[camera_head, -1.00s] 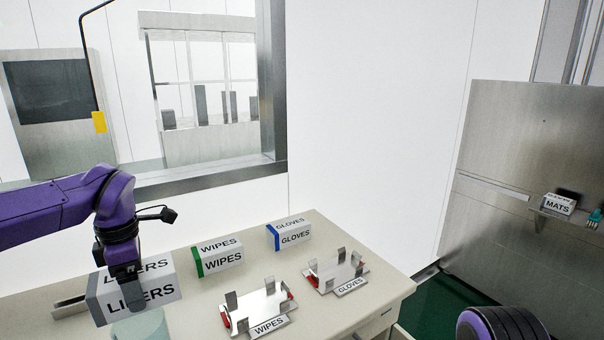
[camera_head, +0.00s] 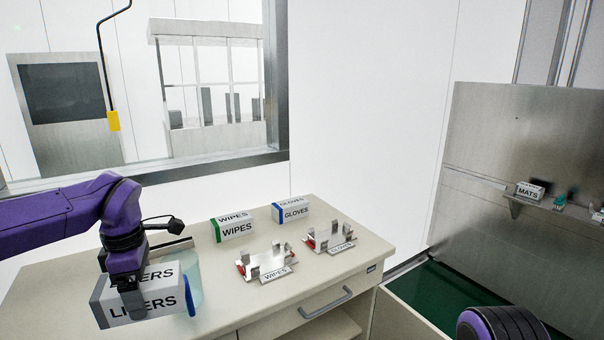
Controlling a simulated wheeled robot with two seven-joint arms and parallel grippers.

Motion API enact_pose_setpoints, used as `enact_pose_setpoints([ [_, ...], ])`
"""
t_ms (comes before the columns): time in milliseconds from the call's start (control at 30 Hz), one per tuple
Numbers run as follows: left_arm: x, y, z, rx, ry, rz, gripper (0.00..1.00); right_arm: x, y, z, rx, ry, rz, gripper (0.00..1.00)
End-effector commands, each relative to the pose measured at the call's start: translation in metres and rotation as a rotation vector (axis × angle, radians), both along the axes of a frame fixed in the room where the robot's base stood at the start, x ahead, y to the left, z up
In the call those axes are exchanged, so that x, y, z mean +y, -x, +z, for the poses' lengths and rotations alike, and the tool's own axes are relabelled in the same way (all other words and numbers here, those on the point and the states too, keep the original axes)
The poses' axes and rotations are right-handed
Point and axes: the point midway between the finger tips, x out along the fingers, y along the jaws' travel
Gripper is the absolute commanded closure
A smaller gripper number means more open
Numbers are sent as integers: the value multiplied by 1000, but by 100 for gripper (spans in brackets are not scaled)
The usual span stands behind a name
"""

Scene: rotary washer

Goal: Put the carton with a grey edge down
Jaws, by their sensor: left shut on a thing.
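The carton with a grey edge (camera_head: 165,302), white and lettered "LINERS", is at the lower left in the head view. My left gripper (camera_head: 130,298) is shut on it from above, with the fingers covering part of the lettering. The carton's grey edge is at its left end. It looks held over the near left part of the table (camera_head: 60,300); I cannot tell whether its underside touches anything. My right gripper is not in view.
A pale translucent cylinder (camera_head: 194,280) with a blue part stands right behind the carton. Green-edged WIPES carton (camera_head: 236,229) and blue-edged GLOVES carton (camera_head: 294,211) stand farther back. Metal WIPES holder (camera_head: 264,264) and GLOVES holder (camera_head: 330,238) look empty. A MATS box (camera_head: 529,191) sits right.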

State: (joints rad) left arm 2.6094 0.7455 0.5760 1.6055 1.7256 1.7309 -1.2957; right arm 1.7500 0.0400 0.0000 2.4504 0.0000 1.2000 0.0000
Motion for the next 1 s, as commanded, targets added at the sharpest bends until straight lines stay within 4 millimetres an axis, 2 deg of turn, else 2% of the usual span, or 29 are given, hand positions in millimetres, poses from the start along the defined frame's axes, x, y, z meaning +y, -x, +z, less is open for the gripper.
enact_pose_setpoints([
  [267, -24, 8, -31, 4, -1, -407, 63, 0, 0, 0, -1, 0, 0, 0],
  [467, -48, 15, -61, 5, -5, -819, 63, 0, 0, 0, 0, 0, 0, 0],
  [700, -82, 26, -103, 5, -9, -1398, 63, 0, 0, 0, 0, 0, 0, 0],
  [1000, -113, 35, -140, 2, -16, -1929, 63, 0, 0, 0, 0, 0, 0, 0],
])
